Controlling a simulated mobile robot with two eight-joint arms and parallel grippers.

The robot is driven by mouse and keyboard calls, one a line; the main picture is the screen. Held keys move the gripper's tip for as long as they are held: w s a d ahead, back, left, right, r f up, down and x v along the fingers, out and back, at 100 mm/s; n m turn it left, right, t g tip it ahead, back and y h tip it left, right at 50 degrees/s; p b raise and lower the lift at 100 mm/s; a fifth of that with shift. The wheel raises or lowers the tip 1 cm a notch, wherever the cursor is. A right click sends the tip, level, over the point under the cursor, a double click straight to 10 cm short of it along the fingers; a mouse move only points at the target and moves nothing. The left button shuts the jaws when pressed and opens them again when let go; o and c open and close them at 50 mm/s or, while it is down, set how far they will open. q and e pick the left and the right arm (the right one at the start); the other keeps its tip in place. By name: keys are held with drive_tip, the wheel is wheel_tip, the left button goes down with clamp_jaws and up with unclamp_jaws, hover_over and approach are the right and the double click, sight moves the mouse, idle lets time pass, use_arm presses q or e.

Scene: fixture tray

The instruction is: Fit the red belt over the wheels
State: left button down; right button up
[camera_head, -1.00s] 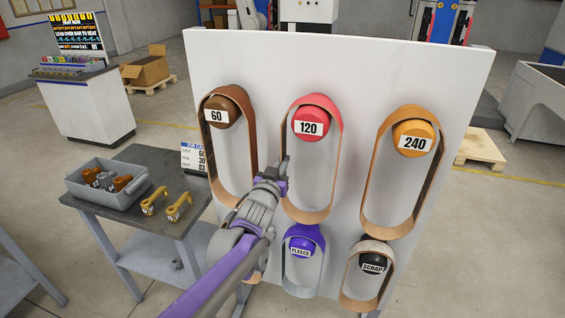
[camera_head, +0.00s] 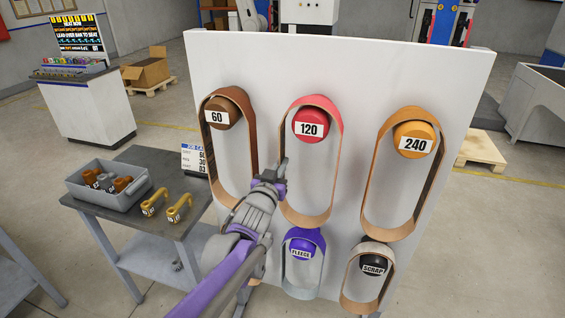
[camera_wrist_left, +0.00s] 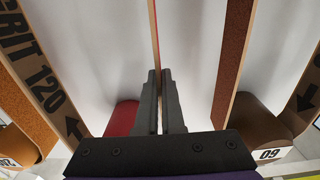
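The red belt (camera_head: 329,191) hangs as a long loop from the red peg marked 120 (camera_head: 310,127) on the white panel. It is red outside and tan inside. In the left wrist view its near strand shows edge-on as a thin red-edged strip (camera_wrist_left: 155,38). My left gripper (camera_head: 279,172) is at the left strand of this loop. In the wrist view its dark fingers (camera_wrist_left: 159,78) are close together with the strip running between them. My right gripper is not in view. No wheels can be made out clearly.
A brown belt (camera_head: 251,150) marked 60 hangs to the left, an orange belt (camera_head: 372,185) to the right. Purple (camera_head: 303,245) and black (camera_head: 374,262) pegs with loops are below. A dark side table (camera_head: 150,165) holds a grey bin (camera_head: 105,195) and gold hooks.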

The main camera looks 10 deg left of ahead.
use_arm(q)
drive_tip(key=s, duration=1.1)
drive_tip(key=shift+s+a+b, duration=0.15)
drive_tip(key=shift+a+b, duration=0.05)
drive_tip(key=shift+b, duration=0.25)
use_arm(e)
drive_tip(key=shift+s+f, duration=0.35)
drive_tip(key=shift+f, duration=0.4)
use_arm(q)
drive_tip(key=s, duration=0.6)
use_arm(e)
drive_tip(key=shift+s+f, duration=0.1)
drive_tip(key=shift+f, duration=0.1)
use_arm(q)
drive_tip(key=shift+a, duration=0.1)
idle(1.6)
